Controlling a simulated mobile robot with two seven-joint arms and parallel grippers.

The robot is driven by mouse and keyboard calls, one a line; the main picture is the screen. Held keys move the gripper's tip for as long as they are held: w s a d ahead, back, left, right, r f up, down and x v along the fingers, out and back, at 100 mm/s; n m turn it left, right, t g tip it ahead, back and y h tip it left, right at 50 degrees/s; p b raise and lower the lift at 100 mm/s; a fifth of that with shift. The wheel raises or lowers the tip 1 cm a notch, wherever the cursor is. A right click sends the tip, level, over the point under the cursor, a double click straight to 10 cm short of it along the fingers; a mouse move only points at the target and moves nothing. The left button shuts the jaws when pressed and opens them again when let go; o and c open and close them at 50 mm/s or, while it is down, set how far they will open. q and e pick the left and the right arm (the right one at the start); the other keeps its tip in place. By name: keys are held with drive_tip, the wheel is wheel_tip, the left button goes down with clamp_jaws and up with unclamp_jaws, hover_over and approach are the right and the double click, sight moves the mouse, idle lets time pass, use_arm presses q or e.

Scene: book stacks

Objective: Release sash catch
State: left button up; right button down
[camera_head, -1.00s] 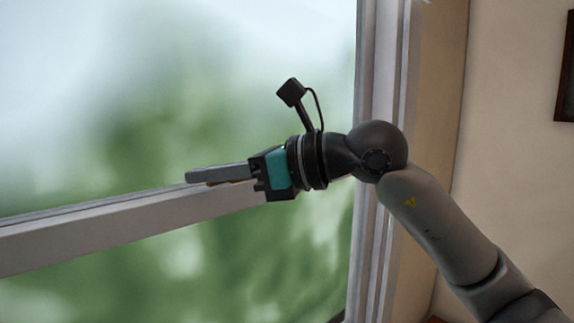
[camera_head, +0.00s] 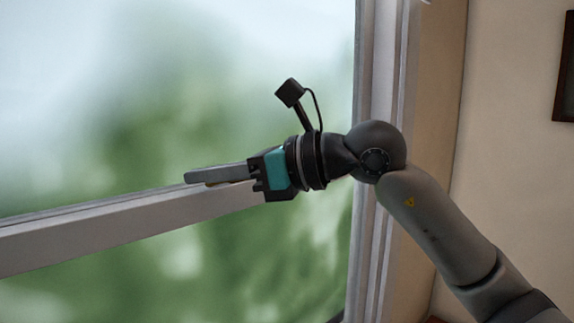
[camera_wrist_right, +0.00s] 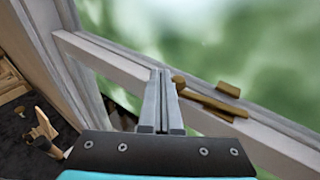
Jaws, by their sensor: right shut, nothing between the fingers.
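The brass sash catch (camera_wrist_right: 212,101) sits on the window's meeting rail in the right wrist view. It shows a long bar, a round knob at the bar's left end, and a separate small brass block (camera_wrist_right: 229,89) behind the bar. My right gripper (camera_head: 187,178) is shut and empty, its fingers lying along the top of the rail (camera_head: 110,222). In the wrist view the fingers (camera_wrist_right: 161,73) are just left of the knob; I cannot tell whether they touch it. My left gripper is not in view.
Large glass panes lie above and below the rail. The window's side frame (camera_head: 375,80) stands close behind my right wrist. A wall with a dark picture frame (camera_head: 565,65) is at the right. Wooden furniture (camera_wrist_right: 10,80) shows at the wrist view's left edge.

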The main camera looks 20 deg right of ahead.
drive_tip(key=b+v, duration=0.5)
drive_tip(key=v, duration=1)
drive_tip(key=shift+s, duration=0.15)
